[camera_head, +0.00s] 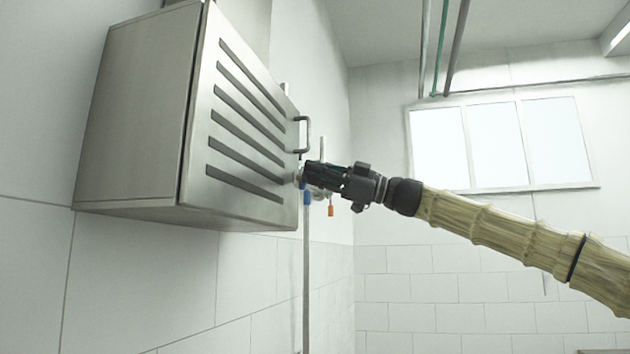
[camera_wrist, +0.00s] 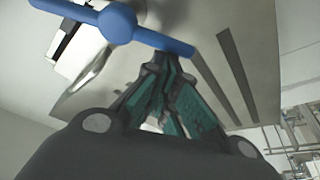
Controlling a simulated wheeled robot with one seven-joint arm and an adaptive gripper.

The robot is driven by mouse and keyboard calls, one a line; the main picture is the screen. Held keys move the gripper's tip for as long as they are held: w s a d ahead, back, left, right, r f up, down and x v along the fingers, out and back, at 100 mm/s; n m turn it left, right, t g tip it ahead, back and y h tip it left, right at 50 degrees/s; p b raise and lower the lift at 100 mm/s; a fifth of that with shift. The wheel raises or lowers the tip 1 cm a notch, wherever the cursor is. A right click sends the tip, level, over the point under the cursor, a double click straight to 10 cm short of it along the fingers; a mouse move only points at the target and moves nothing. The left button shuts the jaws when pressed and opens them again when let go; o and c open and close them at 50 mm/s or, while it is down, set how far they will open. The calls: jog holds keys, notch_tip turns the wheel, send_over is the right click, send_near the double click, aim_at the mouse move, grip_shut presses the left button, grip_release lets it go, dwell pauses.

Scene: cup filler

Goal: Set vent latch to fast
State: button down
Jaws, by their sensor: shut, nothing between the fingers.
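A blue lever with a round hub (camera_wrist: 118,24) crosses the top of the wrist view. It looks like the vent latch, but I see no label or fast mark on it. In the head view a small blue part (camera_head: 307,197) shows just below my fingertips, at the right edge of the slotted steel cabinet (camera_head: 225,130). My gripper (camera_head: 305,175) is shut and empty. In the wrist view its fingertips (camera_wrist: 168,60) meet just under the lever's right arm. I cannot tell whether they touch it. The fingers partly hide the fittings behind them.
A dark pull handle (camera_head: 307,134) stands out from the cabinet just above my gripper. A small orange part (camera_head: 331,210) hangs below my gripper. A thin vertical pipe (camera_head: 306,280) runs down the wall. The space to the right below my arm is clear.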

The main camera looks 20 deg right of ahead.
jog(key=f+n+b, duration=0.1)
jog(key=n+g+b, duration=0.1)
jog(key=n+b, duration=0.1)
jog(key=f+n+g+b, duration=0.1)
jog(key=b, duration=0.1)
jog(key=shift+w+d+f+n, duration=0.25)
jog(key=shift+w+f+n, duration=0.05)
jog(key=shift+w+n, duration=0.1)
jog(key=shift+b, duration=0.35)
dwell(0.3)
jog(key=s+d+b, duration=0.3)
jog(key=s+d, duration=0.2)
jog(key=d, duration=0.2)
jog(key=shift+s+r+b, duration=0.15)
jog(key=shift+s+b, duration=0.15)
